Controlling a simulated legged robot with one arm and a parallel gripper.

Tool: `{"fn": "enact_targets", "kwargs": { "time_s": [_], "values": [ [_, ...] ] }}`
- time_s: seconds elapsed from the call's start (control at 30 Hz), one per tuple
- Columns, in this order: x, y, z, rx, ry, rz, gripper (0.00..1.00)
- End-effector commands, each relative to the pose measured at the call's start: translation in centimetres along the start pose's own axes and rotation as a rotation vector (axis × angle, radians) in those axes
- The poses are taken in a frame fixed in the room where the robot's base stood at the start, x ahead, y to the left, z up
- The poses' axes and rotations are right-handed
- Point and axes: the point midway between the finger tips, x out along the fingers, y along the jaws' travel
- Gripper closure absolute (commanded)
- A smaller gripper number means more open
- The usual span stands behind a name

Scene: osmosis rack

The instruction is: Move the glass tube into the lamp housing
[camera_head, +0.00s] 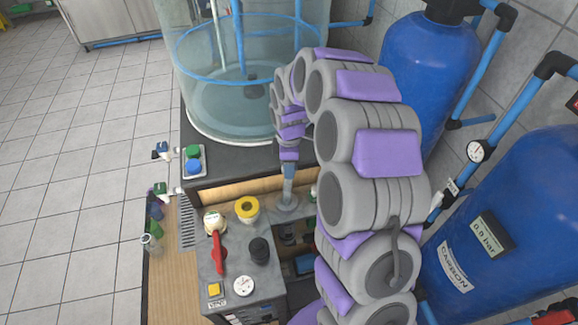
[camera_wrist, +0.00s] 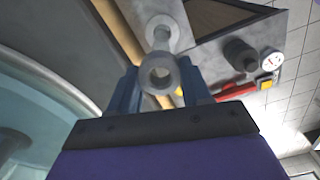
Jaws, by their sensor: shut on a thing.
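My gripper (camera_head: 289,172) points down over the bench, with blue fingers. In the wrist view, the gripper (camera_wrist: 158,70) is shut on a pale grey tube with a ring-shaped end (camera_wrist: 159,77), seen almost end-on, which I take as the glass tube. Just beyond it is a round grey fitting (camera_wrist: 163,27). In the head view, a round grey flange (camera_head: 288,204) lies directly below the fingers; it may be the lamp housing's mouth. I cannot tell whether the tube touches or enters it. The tube is hard to separate from the fingers there.
A large clear tank (camera_head: 245,100) stands behind the gripper. A control panel with a red lever (camera_head: 218,252), yellow ring (camera_head: 247,208) and black knob (camera_head: 259,250) is at front left. Blue pressure tanks (camera_head: 425,75) stand at right. Tiled floor (camera_head: 75,200) is open at left.

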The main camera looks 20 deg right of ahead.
Motion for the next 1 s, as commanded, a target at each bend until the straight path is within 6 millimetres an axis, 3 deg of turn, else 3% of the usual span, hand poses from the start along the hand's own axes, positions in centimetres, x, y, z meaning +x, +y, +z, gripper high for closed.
{"fn": "enact_targets", "kwargs": {
  "time_s": [1.0],
  "values": [
    [-6.7, 0.1, 0.0, 0.000, 0.000, 0.002, 0.69]
  ]
}}
